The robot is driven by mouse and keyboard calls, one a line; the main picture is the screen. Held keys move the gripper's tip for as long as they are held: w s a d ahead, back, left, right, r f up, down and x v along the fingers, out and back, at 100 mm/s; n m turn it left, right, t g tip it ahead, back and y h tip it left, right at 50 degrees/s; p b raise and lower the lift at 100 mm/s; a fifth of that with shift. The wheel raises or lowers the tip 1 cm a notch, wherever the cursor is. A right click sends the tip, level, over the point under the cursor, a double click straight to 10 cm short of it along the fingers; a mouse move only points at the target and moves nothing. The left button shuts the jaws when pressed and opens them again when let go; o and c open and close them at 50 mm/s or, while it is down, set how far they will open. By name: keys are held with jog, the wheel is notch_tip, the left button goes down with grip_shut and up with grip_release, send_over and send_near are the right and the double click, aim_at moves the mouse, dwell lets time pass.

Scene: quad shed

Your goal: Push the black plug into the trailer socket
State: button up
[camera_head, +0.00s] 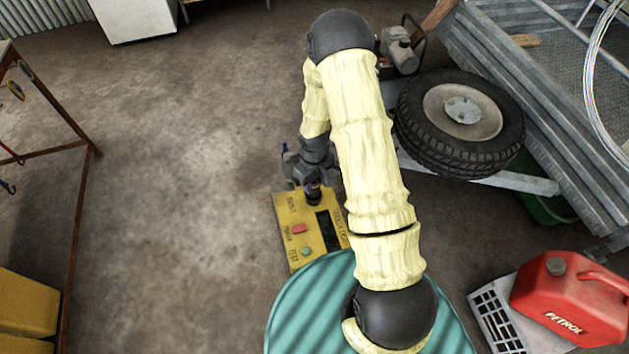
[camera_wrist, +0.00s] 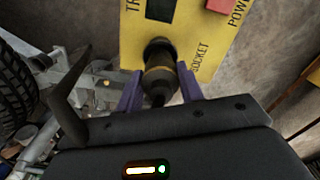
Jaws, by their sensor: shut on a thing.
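The yellow tester box (camera_head: 288,212) lies at the centre of the head view, with a red button, a green button and a dark display. It fills the top of the wrist view (camera_wrist: 200,50), where the label SOCKET is readable. My gripper (camera_wrist: 160,88) has its two purple fingers shut on the black plug (camera_wrist: 158,52), which has a dull yellow band. The plug's front end meets the box face beside the SOCKET label. The socket is hidden behind the plug, and I cannot tell how deep the plug sits. In the head view my gripper (camera_head: 310,183) is at the box's far edge.
A teal ribbed drum (camera_head: 300,310) stands in front, partly under my arm. A tyre (camera_head: 460,120) and a metal trailer (camera_head: 540,90) are at the right. A red petrol can (camera_head: 570,300) is at the lower right.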

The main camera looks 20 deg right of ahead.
jog(key=shift+f+b, duration=1.1)
jog(key=shift+f, duration=0.55)
dwell(1.1)
jog(key=o, duration=1.6)
jog(key=shift+c, duration=0.2)
jog(key=shift+r+p, duration=3.5)
jog(key=shift+r, duration=1)
